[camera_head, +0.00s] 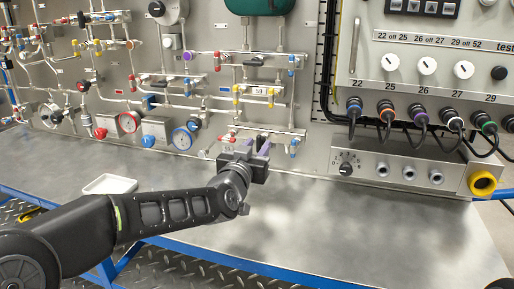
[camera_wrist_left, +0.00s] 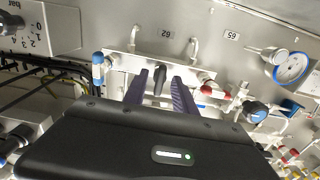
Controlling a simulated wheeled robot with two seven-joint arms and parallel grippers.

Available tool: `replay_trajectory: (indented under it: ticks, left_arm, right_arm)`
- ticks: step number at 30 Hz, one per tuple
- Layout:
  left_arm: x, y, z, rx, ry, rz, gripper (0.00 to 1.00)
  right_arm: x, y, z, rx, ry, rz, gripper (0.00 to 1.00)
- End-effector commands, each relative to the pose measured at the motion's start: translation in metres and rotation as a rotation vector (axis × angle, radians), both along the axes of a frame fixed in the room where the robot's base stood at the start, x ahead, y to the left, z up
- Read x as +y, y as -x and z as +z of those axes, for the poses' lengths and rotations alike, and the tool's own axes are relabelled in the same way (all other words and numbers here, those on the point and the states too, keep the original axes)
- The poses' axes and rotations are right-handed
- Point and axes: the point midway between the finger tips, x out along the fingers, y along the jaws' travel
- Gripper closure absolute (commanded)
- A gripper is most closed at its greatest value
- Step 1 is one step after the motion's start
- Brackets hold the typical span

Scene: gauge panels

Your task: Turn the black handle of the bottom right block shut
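The bottom right block (camera_head: 280,131) is a pale metal bar low on the gauge panel, partly hidden behind my left gripper (camera_head: 257,150) in the head view. In the left wrist view the block (camera_wrist_left: 128,62) has a blue cap at its left end and a red one at its right. Its black handle (camera_wrist_left: 159,80) stands between the two purple fingers of my left gripper (camera_wrist_left: 160,80). The fingers are apart, with gaps seen on both sides of the handle; contact is not visible. My right gripper is not in view.
A white tray (camera_head: 109,184) lies on the metal bench (camera_head: 330,220). Gauges (camera_head: 183,138) and pipes stand left of the block. A socket box (camera_head: 400,170) with black cables is to the right. The bench front is clear.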

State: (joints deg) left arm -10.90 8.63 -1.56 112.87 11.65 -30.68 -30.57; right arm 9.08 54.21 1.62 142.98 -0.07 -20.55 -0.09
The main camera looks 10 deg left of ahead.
Motion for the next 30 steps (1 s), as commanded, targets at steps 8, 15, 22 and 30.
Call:
replay_trajectory:
  ticks: [8,15,22,30]
  left_arm:
    - [0.002,0.029,0.0,-0.002,0.0,-0.001,0.67]
    - [0.004,0.067,0.0,-0.001,0.0,-0.001,0.67]
    - [0.005,0.078,-0.001,0.002,0.0,-0.001,0.67]
    - [0.005,0.077,-0.001,0.001,0.0,-0.001,0.67]
  right_arm:
    - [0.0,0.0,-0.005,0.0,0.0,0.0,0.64]
    - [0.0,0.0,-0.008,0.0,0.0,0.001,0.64]
    - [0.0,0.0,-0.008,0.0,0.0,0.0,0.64]
    - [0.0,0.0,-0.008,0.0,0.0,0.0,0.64]
